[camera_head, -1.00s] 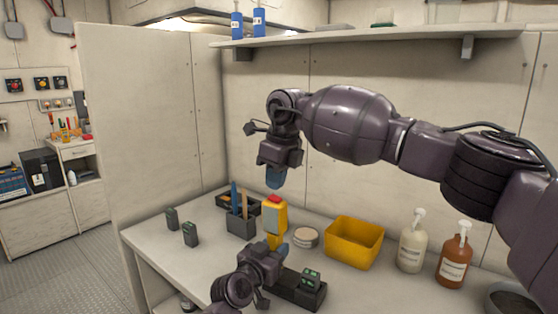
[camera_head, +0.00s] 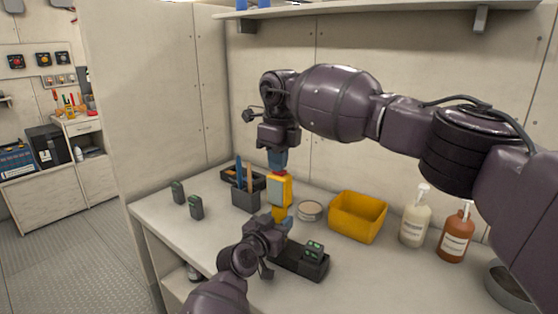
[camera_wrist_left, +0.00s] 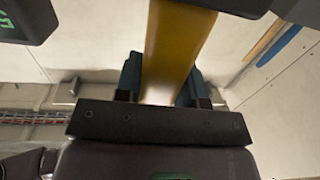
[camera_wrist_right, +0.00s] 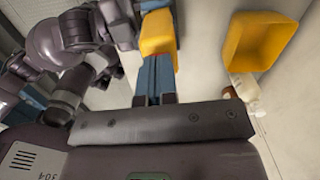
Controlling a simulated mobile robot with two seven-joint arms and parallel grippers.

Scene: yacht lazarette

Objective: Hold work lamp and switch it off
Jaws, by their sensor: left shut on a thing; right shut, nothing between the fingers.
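The yellow work lamp (camera_head: 279,190) stands upright above the bench, held by its lower part in my left gripper (camera_head: 280,215). In the left wrist view its yellow body (camera_wrist_left: 172,50) runs between the two blue fingers. My right gripper (camera_head: 278,160) is above the lamp, pointing down, with its fingers shut together. Its fingertips are at the red top (camera_head: 279,173) of the lamp and seem to touch it. In the right wrist view the shut fingers (camera_wrist_right: 157,65) reach to the lamp's yellow head (camera_wrist_right: 157,35). The fingers hide most of the red top.
A yellow bin (camera_head: 357,217) stands right of the lamp, with a round tin (camera_head: 311,210) between them. A dark holder with tools (camera_head: 245,196) is behind left. A black charger (camera_head: 303,260) is close to my left gripper. Two bottles (camera_head: 415,218) stand further right.

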